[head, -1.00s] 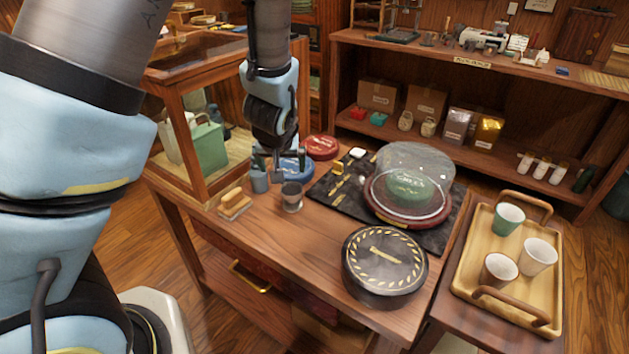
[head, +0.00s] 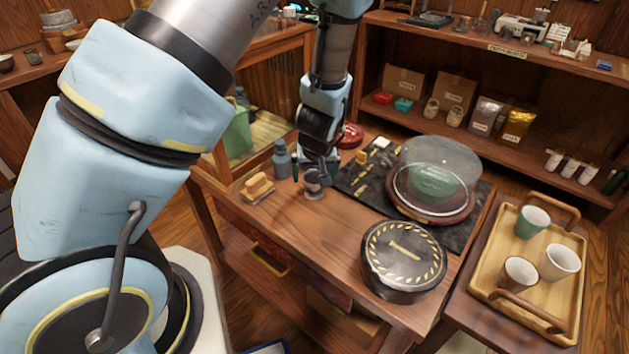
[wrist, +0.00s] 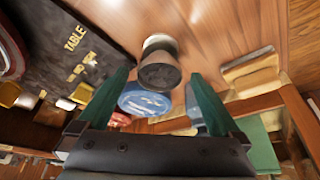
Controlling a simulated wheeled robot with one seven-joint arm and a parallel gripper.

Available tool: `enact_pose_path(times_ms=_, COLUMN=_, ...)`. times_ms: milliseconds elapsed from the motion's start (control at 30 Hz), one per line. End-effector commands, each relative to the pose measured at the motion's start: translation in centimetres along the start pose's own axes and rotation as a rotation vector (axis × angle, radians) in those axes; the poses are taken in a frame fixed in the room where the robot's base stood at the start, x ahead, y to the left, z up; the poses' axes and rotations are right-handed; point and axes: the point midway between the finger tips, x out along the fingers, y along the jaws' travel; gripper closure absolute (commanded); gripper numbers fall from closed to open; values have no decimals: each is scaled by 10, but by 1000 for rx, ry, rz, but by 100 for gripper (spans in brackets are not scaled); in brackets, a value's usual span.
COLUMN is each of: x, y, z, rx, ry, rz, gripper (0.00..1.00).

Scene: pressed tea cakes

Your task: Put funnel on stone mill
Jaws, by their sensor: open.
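A small grey metal cup-shaped piece, which looks like the funnel (head: 314,191), stands on the wooden table near its front left. My gripper (head: 314,178) is right over it and partly hides it. In the wrist view the funnel's dark round part (wrist: 160,71) shows between and just beyond the two green fingers, with a pale rim behind it. The fingers are apart, and I cannot tell whether they touch it. A grey stone-like cylinder, possibly the stone mill (head: 57,19), stands on a surface at the far upper left, small and partly cut off.
A black round tin (head: 403,262) and a glass-domed tea cake (head: 437,180) are to the right. A tray (head: 486,276) of cups is at far right.

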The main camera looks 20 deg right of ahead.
Motion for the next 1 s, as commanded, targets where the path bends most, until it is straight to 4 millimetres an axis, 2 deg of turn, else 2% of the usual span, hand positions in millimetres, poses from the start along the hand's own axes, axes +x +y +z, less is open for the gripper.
enact_pose_path(times_ms=200, x=22, y=0, z=0, rx=1, ry=0, rz=0, gripper=0)
enact_pose_path(times_ms=533, x=26, y=0, z=0, rx=1, ry=0, rz=1, gripper=1)
enact_pose_path(times_ms=1000, x=26, y=1, z=0, rx=1, ry=0, rz=1, gripper=54)
